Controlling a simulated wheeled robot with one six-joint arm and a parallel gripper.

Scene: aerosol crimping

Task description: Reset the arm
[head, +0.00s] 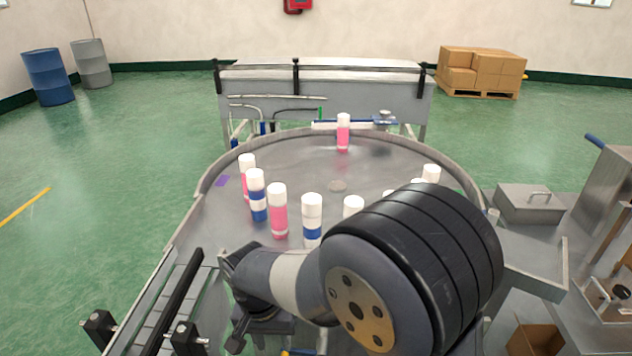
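My arm fills the lower middle of the head view, in front of the round metal table (300,150). My gripper (238,300) shows as dark parts at the lower left end of the arm, low by the table's near edge. Its fingers are not clear, so I cannot tell whether it is open or shut. Several white-capped aerosol cans stand upright on the table. They include a pink can (278,212), a blue-banded can (257,196) and another blue-banded can (312,222). A lone pink can (343,133) stands at the far side. My arm hides part of the right-hand cans.
A conveyor (170,310) with dark rails lies at the lower left. A grey machine (325,90) stands behind the table. A metal box (530,202) and an open cardboard box (535,340) are at the right. Blue and grey drums (48,76) and stacked cartons (482,70) stand far back.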

